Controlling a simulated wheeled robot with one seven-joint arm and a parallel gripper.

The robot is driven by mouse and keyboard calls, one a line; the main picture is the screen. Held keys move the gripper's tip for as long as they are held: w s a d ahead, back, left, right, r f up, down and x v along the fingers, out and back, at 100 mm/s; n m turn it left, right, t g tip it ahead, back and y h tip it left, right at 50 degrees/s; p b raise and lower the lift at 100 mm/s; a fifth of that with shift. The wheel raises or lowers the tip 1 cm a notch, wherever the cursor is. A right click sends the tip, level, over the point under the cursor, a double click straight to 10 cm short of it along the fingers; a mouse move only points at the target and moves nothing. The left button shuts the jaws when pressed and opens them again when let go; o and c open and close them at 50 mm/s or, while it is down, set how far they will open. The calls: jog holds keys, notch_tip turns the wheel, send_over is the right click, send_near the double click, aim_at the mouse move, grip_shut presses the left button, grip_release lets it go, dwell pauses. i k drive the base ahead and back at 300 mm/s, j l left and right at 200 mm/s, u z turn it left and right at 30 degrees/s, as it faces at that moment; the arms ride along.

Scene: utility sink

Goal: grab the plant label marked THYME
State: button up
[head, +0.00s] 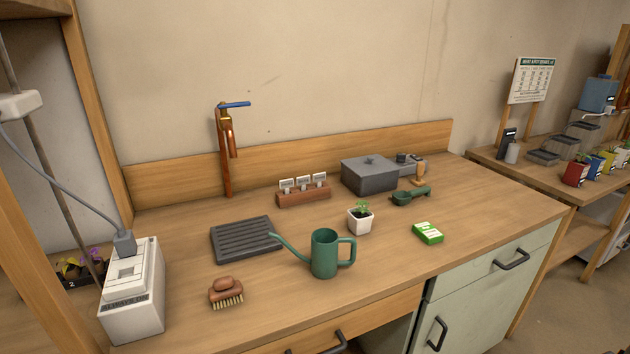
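Three small white plant labels stand upright in a reddish-brown wooden block (304,197) toward the back middle of the counter. They are the left label (287,185), the middle label (303,183) and the right label (319,179). Each has dark lettering that is too small to read, so I cannot tell which one says THYME. My gripper is not in view.
A green watering can (324,256) and a potted seedling (360,220) stand in front of the block. A dark slatted tray (245,239) lies to its left, a copper tap (226,150) behind. A grey lidded box (369,175) sits to its right.

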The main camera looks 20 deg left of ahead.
aim_at(318, 178)
jog(key=i+l, duration=0.1)
jog(key=i, duration=1)
jog(key=i+u, duration=0.15)
jog(key=u, duration=0.25)
jog(key=i+l+u, duration=0.1)
jog(key=u, duration=0.3)
jog(key=i+l+u, duration=0.15)
jog(key=u, duration=0.65)
